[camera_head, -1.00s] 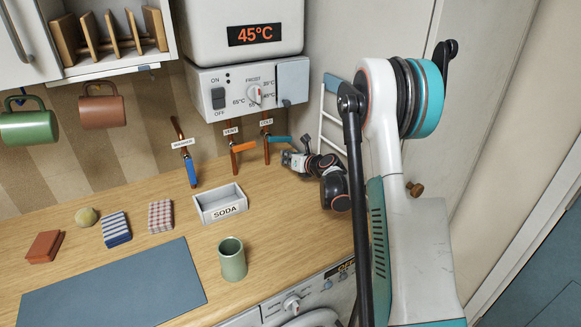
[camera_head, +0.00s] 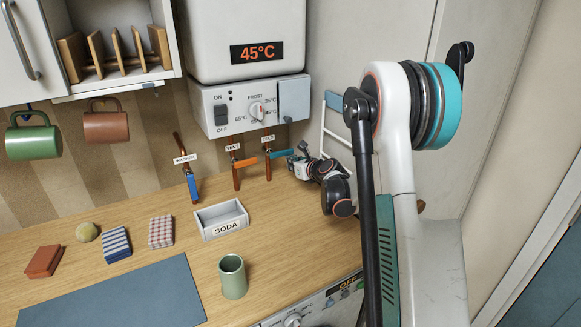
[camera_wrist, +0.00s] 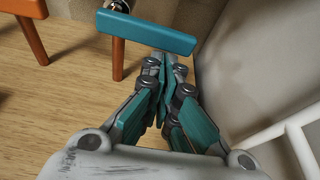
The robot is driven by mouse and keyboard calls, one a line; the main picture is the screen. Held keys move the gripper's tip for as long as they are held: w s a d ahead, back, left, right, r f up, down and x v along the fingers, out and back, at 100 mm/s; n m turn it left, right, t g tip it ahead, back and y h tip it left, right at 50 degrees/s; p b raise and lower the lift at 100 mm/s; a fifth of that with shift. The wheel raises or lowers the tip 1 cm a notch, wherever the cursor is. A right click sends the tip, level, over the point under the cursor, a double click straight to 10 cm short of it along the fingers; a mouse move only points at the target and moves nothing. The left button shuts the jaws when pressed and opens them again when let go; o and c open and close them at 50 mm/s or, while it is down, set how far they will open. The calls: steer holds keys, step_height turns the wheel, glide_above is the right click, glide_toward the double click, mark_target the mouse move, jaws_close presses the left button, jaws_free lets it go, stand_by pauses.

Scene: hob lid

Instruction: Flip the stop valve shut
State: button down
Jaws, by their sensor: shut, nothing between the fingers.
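Three pipe valves stand along the back wall. The washer valve has a blue handle (camera_head: 193,187) hanging down along its pipe. The vent valve has an orange handle (camera_head: 245,162) pointing right, also at the upper left in the wrist view (camera_wrist: 20,12). The rightmost valve, its label too small to read surely, has a teal handle (camera_head: 280,154) lying level across its pipe. My gripper (camera_head: 292,161) is just right of that teal handle. In the wrist view, my shut, empty fingers (camera_wrist: 158,70) are close below the teal bar (camera_wrist: 146,32); contact cannot be told.
A white heater control box (camera_head: 245,105) hangs above the valves. A white rack (camera_head: 338,140) stands close at the right wall. A SODA tray (camera_head: 223,222) and a green cup (camera_head: 232,277) are on the wooden counter (camera_head: 190,250). Sponges and cloths lie further left.

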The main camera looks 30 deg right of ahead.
stand_by(0.4)
steer(key=f+b, duration=0.3)
steer(key=shift+w+d+f, duration=0.1)
steer(key=shift+d+f, duration=0.1)
steer(key=p+v, duration=0.3)
steer(key=v, duration=0.7)
steer(key=shift+a, duration=0.1)
